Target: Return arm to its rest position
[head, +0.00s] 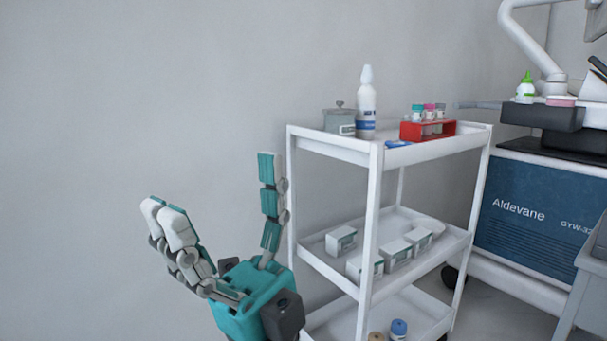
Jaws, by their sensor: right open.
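My right gripper (212,208) is in the lower left-middle of the head view. Its fingers point up and stand wide apart, with nothing between them. It is in front of the bare wall, just left of the white trolley (330,151) in the picture. The teal finger shows close beside the trolley's left post; I cannot tell whether they touch. My left gripper is not in view.
The trolley's top holds a grey lidded pot (339,119), a white bottle (366,103) and a red tube rack (428,131). White boxes (397,255) sit on its middle shelf. A blue-fronted machine (535,218) stands at right. The wall area at left is clear.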

